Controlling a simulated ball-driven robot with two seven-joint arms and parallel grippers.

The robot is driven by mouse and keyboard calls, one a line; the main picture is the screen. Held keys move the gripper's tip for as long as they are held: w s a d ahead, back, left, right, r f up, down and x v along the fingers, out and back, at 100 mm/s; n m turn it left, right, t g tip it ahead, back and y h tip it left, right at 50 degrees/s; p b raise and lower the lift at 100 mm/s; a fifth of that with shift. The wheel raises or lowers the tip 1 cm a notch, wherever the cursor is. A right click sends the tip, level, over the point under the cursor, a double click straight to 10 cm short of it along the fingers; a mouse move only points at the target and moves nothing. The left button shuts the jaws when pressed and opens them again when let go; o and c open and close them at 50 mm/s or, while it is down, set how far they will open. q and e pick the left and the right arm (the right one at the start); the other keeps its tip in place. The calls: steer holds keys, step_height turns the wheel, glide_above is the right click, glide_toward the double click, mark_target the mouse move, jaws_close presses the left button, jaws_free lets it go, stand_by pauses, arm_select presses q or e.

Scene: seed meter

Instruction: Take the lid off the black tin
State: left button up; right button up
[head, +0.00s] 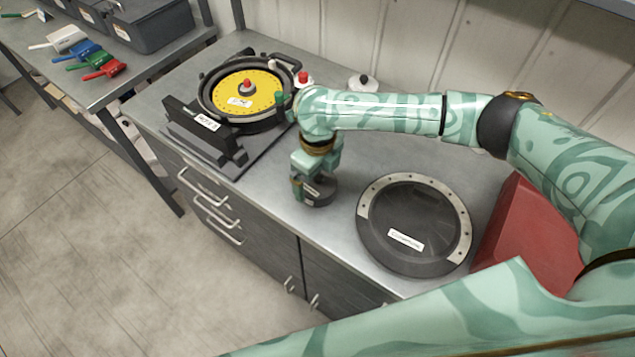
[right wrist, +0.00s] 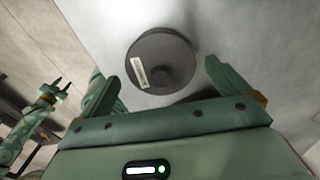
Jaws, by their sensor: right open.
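The black tin (head: 320,194) is a small round dark tin standing on the grey bench top. In the right wrist view the tin (right wrist: 176,48) shows its lid from above, with a round knob (right wrist: 160,75) and a white label (right wrist: 139,73). The lid is on. My right gripper (head: 312,182) points down over the tin, its fingers open and apart to either side, seemingly not touching it. In the head view this gripper partly hides the tin. My left gripper (right wrist: 57,88) shows small at the left of the right wrist view, with its fingers apart, away from the tin.
A large dark round disc with a pale rim (head: 413,222) lies right of the tin. A yellow seed plate in a black housing (head: 240,92) is at the back left. Two small knobbed tins, one red-knobbed (head: 303,78), one black-knobbed (head: 363,83), stand near the wall.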

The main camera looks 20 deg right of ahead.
steer(key=shift+f, duration=0.5)
steer(key=shift+d, duration=0.1)
steer(key=shift+r, duration=0.1)
steer(key=c, duration=0.9)
steer(key=shift+r, duration=0.1)
